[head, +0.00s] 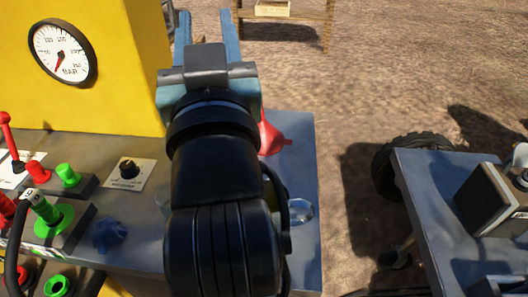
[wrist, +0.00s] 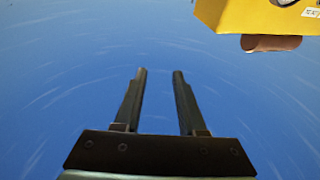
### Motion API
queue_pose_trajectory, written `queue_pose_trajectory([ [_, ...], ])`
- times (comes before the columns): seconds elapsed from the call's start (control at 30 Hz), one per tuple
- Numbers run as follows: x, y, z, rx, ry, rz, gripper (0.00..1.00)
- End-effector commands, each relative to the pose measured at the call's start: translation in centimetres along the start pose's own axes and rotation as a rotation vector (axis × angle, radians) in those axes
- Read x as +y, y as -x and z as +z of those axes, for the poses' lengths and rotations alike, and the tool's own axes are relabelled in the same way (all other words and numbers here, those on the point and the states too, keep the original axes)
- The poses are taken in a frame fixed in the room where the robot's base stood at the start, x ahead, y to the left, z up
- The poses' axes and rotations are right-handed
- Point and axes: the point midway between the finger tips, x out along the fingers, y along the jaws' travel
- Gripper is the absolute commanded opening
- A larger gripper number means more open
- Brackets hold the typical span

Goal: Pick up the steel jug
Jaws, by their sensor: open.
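I cannot clearly make out the steel jug in either view. A small shiny, pale rounded object (head: 300,212) shows at the right of the grey bench top, partly hidden behind my arm; I cannot tell whether it belongs to the jug. My gripper (head: 208,28) is raised over the bench and points away from me, its two blue-looking fingers apart. In the wrist view my gripper (wrist: 160,75) is open and empty, with only blue sky between its fingers. My arm covers the middle of the bench.
A yellow machine housing with a pressure gauge (head: 62,53) stands at left. Levers and a blue knob (head: 108,236) sit on the grey bench (head: 303,160). A red funnel-like object (head: 272,138) is right of my arm. A blue-grey cart (head: 430,190) stands at right, with bare ground between.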

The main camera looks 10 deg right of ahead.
Motion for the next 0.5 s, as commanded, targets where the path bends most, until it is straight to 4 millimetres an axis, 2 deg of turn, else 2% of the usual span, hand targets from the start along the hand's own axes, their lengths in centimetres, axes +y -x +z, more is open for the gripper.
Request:
queue_pose_trajectory([
  [0.03,0.2,-0.9,-1.2,-0.047,-0.001,0.002,0.40],
  [0.07,0.3,-1.1,-1.1,-0.073,-0.002,0.003,0.40],
  [0.17,0.7,-1.6,-0.2,-0.162,-0.006,0.008,0.40],
  [0.27,1.4,-1.4,1.5,-0.262,-0.014,0.013,0.40],
  [0.37,2.7,0.1,4.8,-0.380,-0.029,0.029,0.40],
  [0.5,5.1,4.6,11.0,-0.495,-0.053,0.065,0.40],
])
